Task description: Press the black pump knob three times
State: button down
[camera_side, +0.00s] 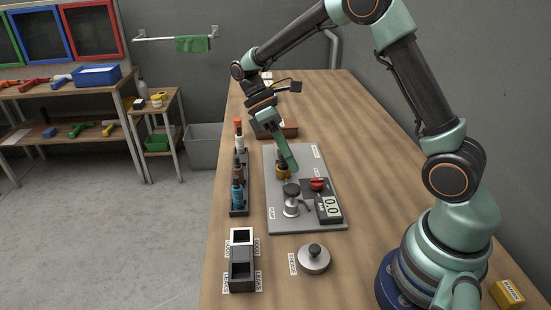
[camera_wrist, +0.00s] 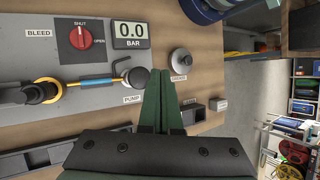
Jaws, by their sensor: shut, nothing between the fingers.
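The black pump knob (camera_side: 291,188) tops a silver pump body (camera_side: 291,207) on the grey plate (camera_side: 280,221). In the wrist view the round dark knob (camera_wrist: 138,77) shows just left of my fingertips, beside the PUMP label. My gripper (camera_side: 291,167) is shut and empty, pointing down over the plate, behind the knob in the side view. Its closed green fingers also show in the wrist view (camera_wrist: 161,76). I see no clear contact with the knob; the exact height gap cannot be told. The gauge (camera_side: 329,208) reads 0.0 BAR.
A red bleed valve (camera_side: 317,184) sits next to the gauge. A brass fitting (camera_side: 282,172) stands close to my fingertips. A rack of bottles (camera_side: 239,198) lines the left, with black bins (camera_side: 241,275) and a knobbed metal disc (camera_side: 313,260) in front.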

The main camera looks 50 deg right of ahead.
aim_at(292, 188)
jog(key=shift+f, duration=1.65)
jog(key=shift+f, duration=0.1)
dwell(0.8)
jog(key=shift+f, duration=0.35)
jog(key=shift+f, duration=1.25)
dwell(1.3)
jog(key=shift+r, duration=1.7)
jog(key=shift+r, duration=2.5)
